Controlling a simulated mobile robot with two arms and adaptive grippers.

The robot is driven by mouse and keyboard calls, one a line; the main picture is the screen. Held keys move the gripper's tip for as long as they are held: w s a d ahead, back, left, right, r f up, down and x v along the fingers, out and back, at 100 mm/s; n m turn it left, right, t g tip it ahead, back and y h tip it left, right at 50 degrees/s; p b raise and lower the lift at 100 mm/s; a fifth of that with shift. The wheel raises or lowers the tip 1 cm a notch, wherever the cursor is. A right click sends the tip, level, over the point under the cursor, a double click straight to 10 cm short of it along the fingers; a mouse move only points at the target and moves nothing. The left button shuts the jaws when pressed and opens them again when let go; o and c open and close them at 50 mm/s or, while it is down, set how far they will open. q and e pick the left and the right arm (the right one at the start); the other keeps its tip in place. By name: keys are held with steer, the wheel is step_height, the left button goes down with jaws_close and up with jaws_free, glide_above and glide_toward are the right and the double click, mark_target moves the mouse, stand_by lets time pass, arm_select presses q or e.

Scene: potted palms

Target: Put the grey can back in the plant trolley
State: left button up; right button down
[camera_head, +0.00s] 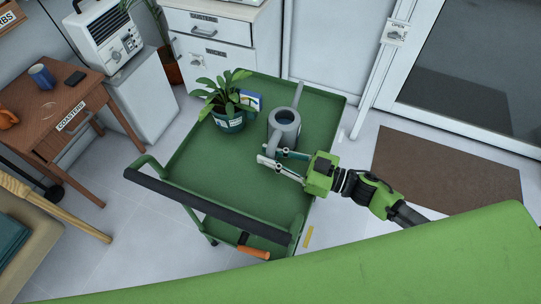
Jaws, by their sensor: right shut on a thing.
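The grey can (284,127) is a watering can with a round opening on top and a long spout pointing away. It is upright over the right part of the green plant trolley (185,165); I cannot tell whether its base touches the trolley's top. My right gripper (275,159) reaches in from the right and is shut on the can's near side, probably at its handle. The fingers hide part of the can's lower side. My left gripper is not in view.
A potted plant (230,122) stands on the trolley left of the can, with a small picture card (251,101) beside it. The trolley's dark push handle (205,205) runs along its near side. The trolley's front middle is bare. A brown mat (445,170) lies to the right.

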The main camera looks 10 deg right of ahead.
steer(key=shift+s+f, duration=0.3)
steer(key=shift+f, duration=0.5)
steer(key=c, duration=2)
jaws_free()
steer(key=shift+f, duration=0.2)
steer(key=shift+o, duration=0.2)
steer(key=shift+r, duration=0.4)
steer(key=shift+d+r+p, duration=0.1)
steer(key=shift+r+p, duration=0.1)
steer(key=shift+p, duration=0.25)
steer(key=v, duration=0.3)
steer(key=p+v, duration=0.1)
steer(key=v, duration=0.3)
steer(key=p+v, duration=0.1)
steer(key=v, duration=0.3)
steer(key=shift+d+r, duration=0.3)
steer(key=shift+r, duration=0.1)
